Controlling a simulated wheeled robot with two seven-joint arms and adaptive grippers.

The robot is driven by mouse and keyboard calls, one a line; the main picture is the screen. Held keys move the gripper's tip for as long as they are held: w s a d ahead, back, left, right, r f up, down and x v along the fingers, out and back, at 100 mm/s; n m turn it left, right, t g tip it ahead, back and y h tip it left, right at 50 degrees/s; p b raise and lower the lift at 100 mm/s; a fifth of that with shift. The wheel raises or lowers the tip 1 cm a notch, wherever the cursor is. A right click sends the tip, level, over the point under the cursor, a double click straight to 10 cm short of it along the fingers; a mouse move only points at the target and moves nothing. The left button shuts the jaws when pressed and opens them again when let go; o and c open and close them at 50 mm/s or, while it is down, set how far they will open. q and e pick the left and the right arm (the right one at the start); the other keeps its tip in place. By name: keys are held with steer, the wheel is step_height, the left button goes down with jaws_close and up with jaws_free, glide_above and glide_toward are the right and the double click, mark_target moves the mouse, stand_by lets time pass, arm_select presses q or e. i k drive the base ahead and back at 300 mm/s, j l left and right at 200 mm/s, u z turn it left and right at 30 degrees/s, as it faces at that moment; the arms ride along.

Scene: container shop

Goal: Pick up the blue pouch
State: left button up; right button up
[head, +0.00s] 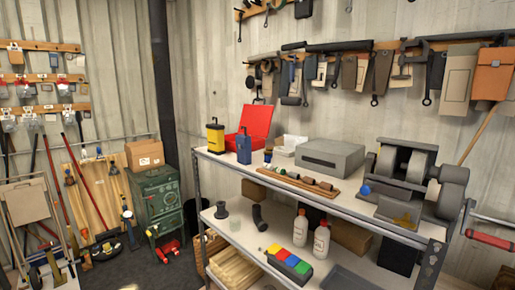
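No thing in the head view is plainly a pouch. A small upright blue container (244,147) stands on the upper shelf near its left end, beside a yellow and black can (215,137) and in front of an open red case (256,122). A small bluish item (310,68) hangs among the tools on the back wall; it is too small to tell what it is. An orange pouch-like item (493,74) hangs at the upper right. Neither of my grippers is in view.
A metal shelf unit (321,186) fills the middle and right. A grey box (330,158) and a bench grinder (409,170) stand on it. White bottles (321,241) and a multicoloured box (289,264) are below. A green cabinet (158,204) and leaning tools stand left.

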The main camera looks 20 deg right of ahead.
mark_target(243, 142)
steer(key=i+j+z, duration=0.3)
steer(key=i+z, duration=0.15)
steer(key=i+j+z, duration=0.45)
steer(key=i+j, duration=0.1)
